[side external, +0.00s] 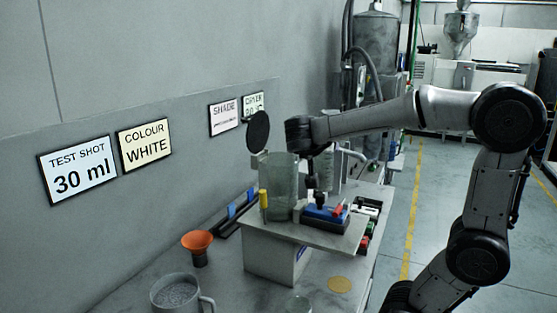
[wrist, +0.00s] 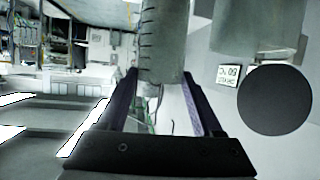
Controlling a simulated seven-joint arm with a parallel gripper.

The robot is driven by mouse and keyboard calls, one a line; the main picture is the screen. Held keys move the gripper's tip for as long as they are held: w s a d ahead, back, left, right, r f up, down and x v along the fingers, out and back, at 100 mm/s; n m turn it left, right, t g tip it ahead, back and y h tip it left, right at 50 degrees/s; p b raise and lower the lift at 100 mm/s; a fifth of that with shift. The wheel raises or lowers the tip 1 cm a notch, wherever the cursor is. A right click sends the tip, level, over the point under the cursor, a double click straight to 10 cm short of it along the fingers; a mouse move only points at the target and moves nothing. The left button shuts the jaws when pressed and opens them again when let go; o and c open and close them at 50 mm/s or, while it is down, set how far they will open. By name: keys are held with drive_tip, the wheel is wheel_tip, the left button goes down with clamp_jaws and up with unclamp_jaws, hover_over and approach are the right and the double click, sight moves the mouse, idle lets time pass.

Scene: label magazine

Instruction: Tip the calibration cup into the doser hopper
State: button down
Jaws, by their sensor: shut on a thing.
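My gripper (side external: 316,165) is beside the doser hopper (side external: 283,176), a translucent grey-green cylinder on the bench stand. In the wrist view my two fingers (wrist: 160,78) are closed on a grey cylinder with marks down its side, which looks like the calibration cup (wrist: 162,40). In the side view the cup (side external: 328,168) is mostly hidden behind my gripper, just right of the hopper. It looks roughly upright, and its contents cannot be seen. The hopper also shows at the upper right of the wrist view (wrist: 250,30). A round black disc (side external: 258,132) stands above the hopper's left edge.
The wall with signs rises at left.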

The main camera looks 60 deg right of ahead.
drive_tip(key=w+n+g, duration=0.1)
drive_tip(key=w, duration=0.1)
drive_tip(key=w+r+n+g, duration=0.1)
drive_tip(key=w+n, duration=0.1)
drive_tip(key=w, duration=0.1)
drive_tip(key=w+r+n+g, duration=0.1)
drive_tip(key=w+n+g, duration=0.1)
drive_tip(key=shift+w, duration=0.4)
drive_tip(key=shift+w+f+n+g, duration=0.15)
drive_tip(key=shift+f+n+g, duration=0.35)
drive_tip(key=shift+n, duration=0.2)
drive_tip(key=shift+f, duration=0.1)
idle(0.3)
drive_tip(key=shift+w+n+g+h, duration=0.25)
drive_tip(key=shift+n+g, duration=0.15)
drive_tip(key=shift+n, duration=0.3)
drive_tip(key=shift+w+n+g+h, duration=0.25)
drive_tip(key=shift+n+g, duration=0.15)
drive_tip(key=shift+n, duration=0.3)
idle(1.3)
drive_tip(key=shift+w+r+n+g, duration=0.2)
drive_tip(key=shift+w+n+g, duration=0.3)
drive_tip(key=shift+w, duration=0.45)
idle(0.5)
drive_tip(key=shift+w+n+g+h, duration=0.3)
drive_tip(key=shift+n+h, duration=0.1)
drive_tip(key=shift+n, duration=0.6)
idle(0.7)
